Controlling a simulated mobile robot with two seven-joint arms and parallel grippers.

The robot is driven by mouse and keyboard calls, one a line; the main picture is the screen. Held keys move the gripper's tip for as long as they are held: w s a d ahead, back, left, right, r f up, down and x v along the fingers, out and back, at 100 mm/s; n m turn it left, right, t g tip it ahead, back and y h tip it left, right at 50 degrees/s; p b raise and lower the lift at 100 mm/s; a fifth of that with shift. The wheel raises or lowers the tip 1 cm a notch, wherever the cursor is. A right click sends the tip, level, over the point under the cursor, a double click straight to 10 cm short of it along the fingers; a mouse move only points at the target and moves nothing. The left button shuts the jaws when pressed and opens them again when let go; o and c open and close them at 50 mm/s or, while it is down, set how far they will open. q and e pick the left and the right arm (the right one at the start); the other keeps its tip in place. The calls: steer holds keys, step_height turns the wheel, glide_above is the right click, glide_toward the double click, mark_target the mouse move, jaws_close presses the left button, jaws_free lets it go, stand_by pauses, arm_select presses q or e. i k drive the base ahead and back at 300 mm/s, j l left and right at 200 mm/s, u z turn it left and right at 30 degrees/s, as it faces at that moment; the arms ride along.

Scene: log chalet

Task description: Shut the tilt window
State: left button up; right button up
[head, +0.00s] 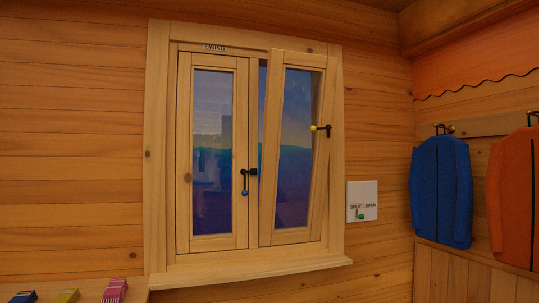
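The tilt window is the right-hand sash (330,160) of a two-sash wooden window. Its top leans into the room away from the frame, with a gap at its upper left, while its bottom sits at the frame. Its black handle (326,128) lies level on the right stile, its yellow knob (313,128) pointing left. The left-hand sash (184,160), under a label reading SWING (215,48), looks closed; its black handle (245,178) hangs down with a blue knob (245,193). Neither of my grippers is in view.
Right of the window is a white plate (368,190) marked SHUT and OPEN, with a small green-knobbed lever (361,216). Blue (440,190) and orange (512,200) garments hang farther right. A sill (250,270) juts out below. Small striped items (115,290) lie at lower left.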

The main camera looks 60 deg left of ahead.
mark_target(278, 60)
steer(key=u, duration=1.85)
steer(key=i+u, duration=0.15)
steer(key=i, duration=1.8)
